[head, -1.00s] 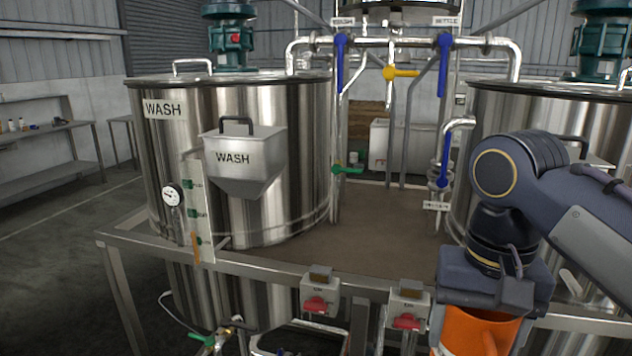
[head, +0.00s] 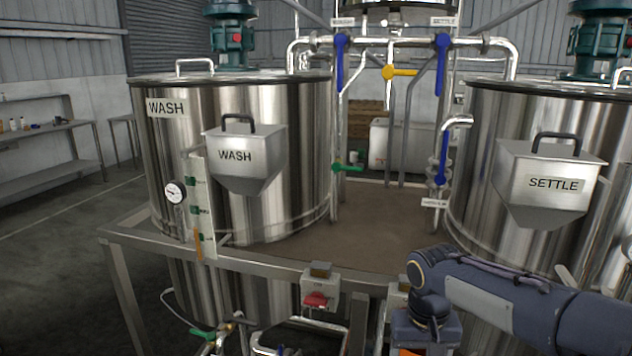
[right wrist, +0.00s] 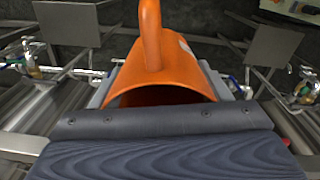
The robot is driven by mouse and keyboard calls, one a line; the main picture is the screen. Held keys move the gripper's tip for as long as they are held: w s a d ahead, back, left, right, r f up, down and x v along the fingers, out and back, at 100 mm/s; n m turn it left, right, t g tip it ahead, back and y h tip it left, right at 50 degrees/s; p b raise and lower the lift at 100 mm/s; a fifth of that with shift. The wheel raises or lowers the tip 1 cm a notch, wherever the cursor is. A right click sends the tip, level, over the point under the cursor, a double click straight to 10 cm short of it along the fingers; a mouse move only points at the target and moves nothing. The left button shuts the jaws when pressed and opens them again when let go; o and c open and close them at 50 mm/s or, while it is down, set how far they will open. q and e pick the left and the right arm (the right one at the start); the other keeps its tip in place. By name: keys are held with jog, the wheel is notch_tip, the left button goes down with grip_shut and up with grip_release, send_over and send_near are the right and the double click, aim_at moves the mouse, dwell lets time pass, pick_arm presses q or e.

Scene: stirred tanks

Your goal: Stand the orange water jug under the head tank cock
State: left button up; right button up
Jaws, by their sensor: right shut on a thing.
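The orange water jug (right wrist: 188,62) fills the middle of the right wrist view, with its handle up and its open mouth towards the camera. My right gripper (right wrist: 165,105) is shut on it. In the head view my right gripper (head: 422,340) is at the bottom edge, low in front of the frame, and only a sliver of the jug (head: 408,352) shows. A cock with a yellow handle (head: 402,72), which looks like the head tank cock, sits on a pipe under the tank at the top (head: 405,14), well above and behind the gripper. My left gripper is not in view.
The wash tank (head: 285,150) stands left and the settle tank (head: 480,130) right, with a bare brown deck (head: 375,210) between them. A steel rail (head: 265,268) with a red switch (head: 315,300) runs along the front. Blue-handled valves (head: 341,60) hang beside the yellow one.

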jog(key=shift+n, duration=0.4)
jog(key=f, duration=0.2)
jog(key=w+d+f, duration=0.1)
jog(key=f, duration=0.5)
jog(key=shift+w+d+f, duration=0.2)
notch_tip(320, 180, down, 10)
jog(key=s, duration=0.2)
